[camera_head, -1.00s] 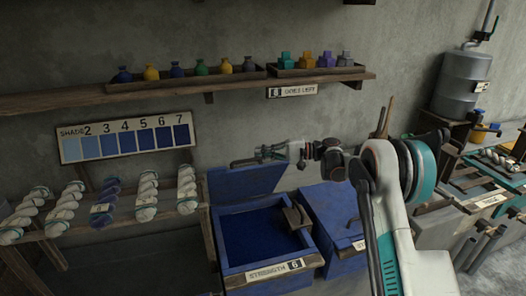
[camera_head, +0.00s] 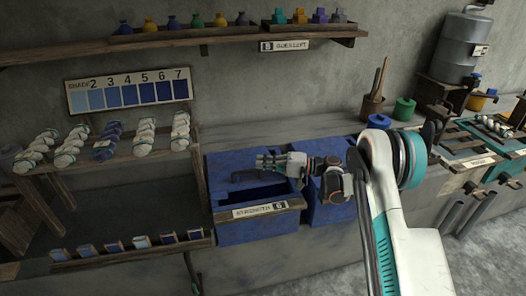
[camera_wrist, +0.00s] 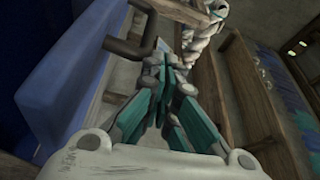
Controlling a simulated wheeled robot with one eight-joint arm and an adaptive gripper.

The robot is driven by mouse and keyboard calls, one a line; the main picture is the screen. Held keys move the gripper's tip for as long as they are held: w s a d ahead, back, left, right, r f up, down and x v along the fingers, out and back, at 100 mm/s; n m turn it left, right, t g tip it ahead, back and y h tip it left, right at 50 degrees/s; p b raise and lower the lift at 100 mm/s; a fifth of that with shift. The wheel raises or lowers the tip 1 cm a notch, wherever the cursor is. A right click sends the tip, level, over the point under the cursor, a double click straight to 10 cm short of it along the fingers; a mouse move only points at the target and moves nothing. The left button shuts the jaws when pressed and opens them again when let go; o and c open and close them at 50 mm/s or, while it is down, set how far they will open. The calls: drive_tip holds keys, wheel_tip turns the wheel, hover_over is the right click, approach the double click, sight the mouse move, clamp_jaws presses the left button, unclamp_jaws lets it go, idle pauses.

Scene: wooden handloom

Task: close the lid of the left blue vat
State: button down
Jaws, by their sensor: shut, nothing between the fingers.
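The left blue vat (camera_head: 226,228) carries a "STRENGTH 6" label on its front. Its blue lid (camera_head: 222,162) is tilted over the back part of the vat, with a dark opening (camera_head: 262,193) still visible towards the front. A dark bent handle (camera_head: 240,175) stands on the lid; it also shows in the wrist view (camera_wrist: 140,45). My gripper (camera_head: 262,162) is shut and empty, its fingers pointing left over the lid. In the wrist view the closed fingers (camera_wrist: 170,65) are just right of the handle; I cannot tell whether they touch the lid.
A second blue vat (camera_head: 325,210) stands close on the right, partly behind my arm. A rack with several yarn skeins (camera_head: 102,150) is on the left. A shelf with bottles (camera_head: 190,44) runs along the wall above. Green pots (camera_head: 404,109) stand behind my arm.

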drive_tip(key=shift+s+d+f, duration=0.1)
drive_tip(key=shift+s+f, duration=0.15)
drive_tip(key=shift+f, duration=0.3)
drive_tip(key=shift+s+d+f, duration=0.1)
drive_tip(key=shift+s+f, duration=0.1)
drive_tip(key=shift+f, duration=0.35)
drive_tip(key=shift+a, duration=0.1)
